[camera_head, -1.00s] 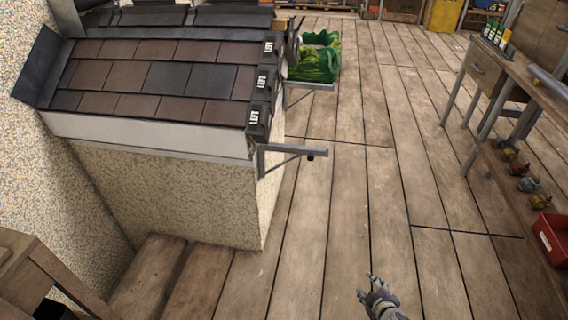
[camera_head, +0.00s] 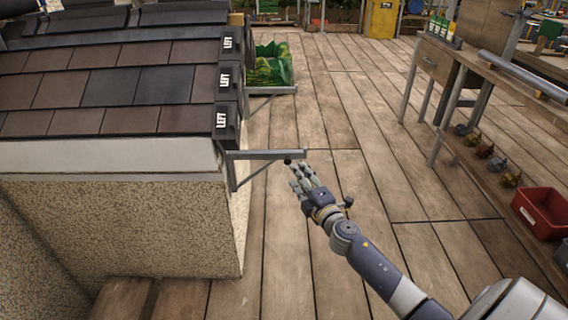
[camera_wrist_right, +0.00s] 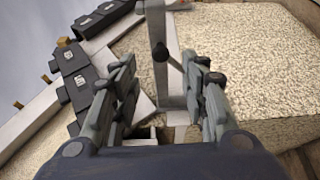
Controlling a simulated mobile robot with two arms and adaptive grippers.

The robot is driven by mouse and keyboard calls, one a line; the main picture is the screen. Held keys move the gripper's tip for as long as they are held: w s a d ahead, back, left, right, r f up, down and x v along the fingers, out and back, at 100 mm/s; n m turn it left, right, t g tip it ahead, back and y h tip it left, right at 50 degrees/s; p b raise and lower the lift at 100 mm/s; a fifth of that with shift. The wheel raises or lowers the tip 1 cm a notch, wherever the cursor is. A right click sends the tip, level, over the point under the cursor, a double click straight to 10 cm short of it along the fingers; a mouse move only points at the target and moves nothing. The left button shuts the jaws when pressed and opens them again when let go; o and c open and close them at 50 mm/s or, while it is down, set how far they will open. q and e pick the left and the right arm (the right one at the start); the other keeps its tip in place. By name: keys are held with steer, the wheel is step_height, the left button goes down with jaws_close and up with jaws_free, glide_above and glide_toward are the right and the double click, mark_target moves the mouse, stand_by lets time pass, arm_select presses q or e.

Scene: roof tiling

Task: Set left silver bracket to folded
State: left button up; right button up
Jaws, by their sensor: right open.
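A silver bracket (camera_head: 262,155) sticks out horizontally from the near corner of the small roof, with a diagonal brace below it. It is extended, and a dark knob (camera_head: 288,161) sits near its outer end. My right gripper (camera_head: 301,172) is just below and beside that outer end. In the right wrist view the open fingers (camera_wrist_right: 160,78) are on either side of the bracket bar (camera_wrist_right: 172,80), with the dark knob (camera_wrist_right: 160,52) ahead between them. I cannot tell whether they touch it. A second silver bracket (camera_head: 275,91) stands out farther back. My left gripper is not in view.
A green crate (camera_head: 271,68) is at the far bracket. A workbench (camera_head: 500,75) and a red bin (camera_head: 543,212) are at the right. The plank floor between is clear.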

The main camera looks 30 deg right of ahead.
mark_target(288, 163)
steer(key=w, duration=0.4)
steer(key=w+d+b, duration=0.1)
steer(key=w, duration=0.1)
steer(key=shift+w, duration=0.3)
steer(key=shift+w+d+f, duration=0.1)
steer(key=shift+w+d, duration=0.05)
steer(key=shift+w, duration=0.95)
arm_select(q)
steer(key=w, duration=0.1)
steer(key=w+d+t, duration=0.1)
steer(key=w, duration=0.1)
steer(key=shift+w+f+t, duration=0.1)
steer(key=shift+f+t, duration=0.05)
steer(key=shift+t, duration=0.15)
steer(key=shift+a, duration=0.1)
arm_select(e)
jaws_close()
